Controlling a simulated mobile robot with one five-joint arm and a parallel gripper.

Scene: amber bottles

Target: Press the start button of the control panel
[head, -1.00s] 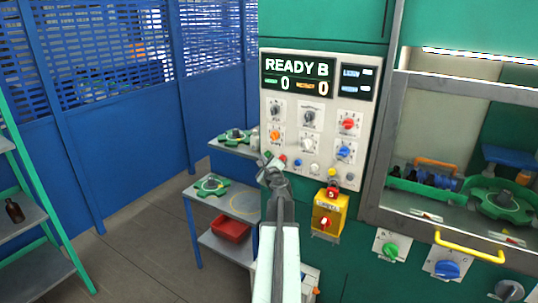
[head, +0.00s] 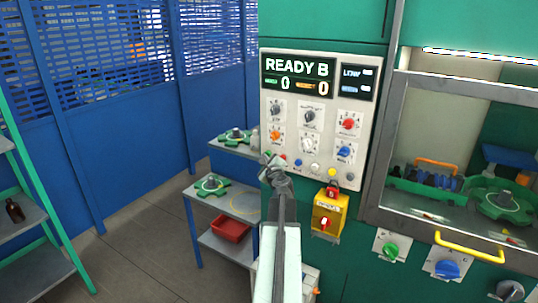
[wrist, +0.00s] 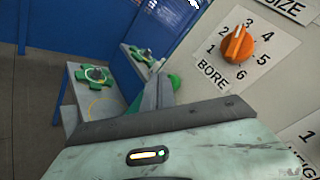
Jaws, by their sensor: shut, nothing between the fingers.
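The control panel (head: 292,112) is a pale upright board on the green machine. Its display (head: 297,76) reads "READY B" with two zeros. Its bottom row has red (head: 283,157), blue (head: 298,162), white (head: 315,167) and yellow buttons. In the wrist view a green round button (wrist: 175,82) sticks out beside my fingers, partly hidden by them. I cannot read a start label. My gripper (head: 267,162) is shut and empty at the panel's lower left corner. In the wrist view my gripper (wrist: 160,90) is close to the green button; whether it touches is unclear.
An orange bore knob (wrist: 236,45) stands out above right of my gripper. A yellow box with a red knob (head: 327,215) hangs below the panel. A grey shelf table (head: 238,204) with green parts stands left. Open floor lies farther left.

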